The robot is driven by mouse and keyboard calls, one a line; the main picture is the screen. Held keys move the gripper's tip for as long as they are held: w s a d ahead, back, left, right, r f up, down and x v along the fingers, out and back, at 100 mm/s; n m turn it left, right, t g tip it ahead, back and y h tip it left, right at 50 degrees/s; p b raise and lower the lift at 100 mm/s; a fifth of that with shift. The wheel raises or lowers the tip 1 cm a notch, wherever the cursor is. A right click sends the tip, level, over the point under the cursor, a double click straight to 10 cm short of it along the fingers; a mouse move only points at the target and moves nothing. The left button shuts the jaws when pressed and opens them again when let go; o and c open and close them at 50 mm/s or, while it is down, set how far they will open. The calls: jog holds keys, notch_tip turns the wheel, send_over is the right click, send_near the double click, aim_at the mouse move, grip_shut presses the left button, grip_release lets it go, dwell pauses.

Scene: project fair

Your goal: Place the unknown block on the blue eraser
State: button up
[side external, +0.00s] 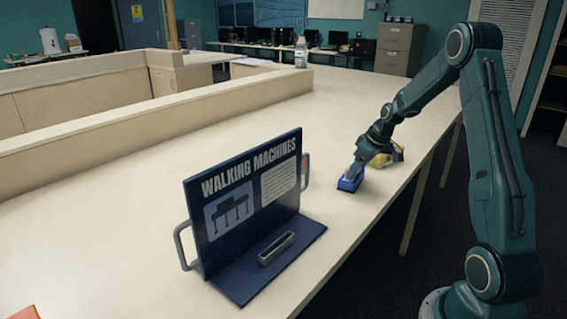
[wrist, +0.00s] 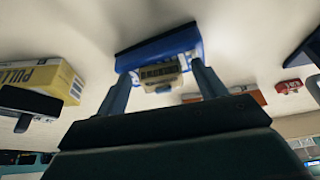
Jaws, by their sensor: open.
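The blue eraser (side external: 349,183) lies on the pale table near its right edge, and it shows at the top middle of the wrist view (wrist: 192,42) with a dark face. A small grey-tan block with dark markings (wrist: 159,72) shows against the blue eraser, apparently on top of it. My gripper (wrist: 160,72) is open, with one finger on each side of the block. In the side view my gripper (side external: 354,170) is low over the eraser. Whether the fingers touch the block or eraser is not clear.
A navy "Walking Machines" display board (side external: 240,195) with side handles stands left of my gripper. A yellow box (wrist: 45,85) with a black object (wrist: 28,104) beside it, a red item (wrist: 290,86) and an orange strip (wrist: 250,97) lie around.

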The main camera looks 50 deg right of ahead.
jog(key=v, duration=1.2)
jog(key=shift+r, duration=0.15)
dwell(0.3)
jog(key=s+a+r, duration=0.2)
jog(key=a+r, duration=0.2)
jog(key=a, duration=0.6)
jog(key=s+a+r, duration=0.1)
jog(key=a+r, duration=0.2)
jog(key=a, duration=0.7)
jog(key=s+a+t, duration=0.1)
jog(key=s+a, duration=1.1)
jog(key=s, duration=0.2)
jog(key=shift+s+f, duration=0.2)
jog(key=shift+f, duration=0.25)
